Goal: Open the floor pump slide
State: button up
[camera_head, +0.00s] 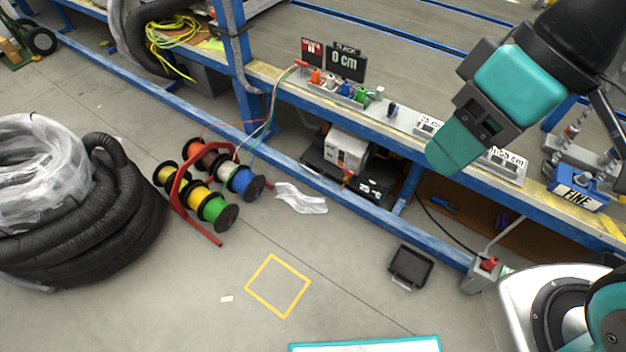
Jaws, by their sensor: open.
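My gripper (458,140), with teal and dark grey parts, hangs at the upper right, in front of the bench edge. Its jaws are open, and I see nothing held in them. Under the bench, a white box-shaped unit (345,150) sits on a low black base (318,163), to the left of and below my gripper. A black box with white marks (372,188) is beside it. I cannot tell for sure which part is the floor pump slide. My gripper is apart from these things. The bench edge and frame hide part of them.
A blue-framed bench (300,160) runs diagonally across the view. A blue device marked FINE (578,197) is on its right side. Wire spools on a red stand (190,205) and coiled black hose (95,225) are at left. A black case (410,267) lies on the floor.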

aim_at(374, 166)
jog(key=u, duration=1)
jog(key=i, duration=1.25)
jog(key=z, duration=0.45)
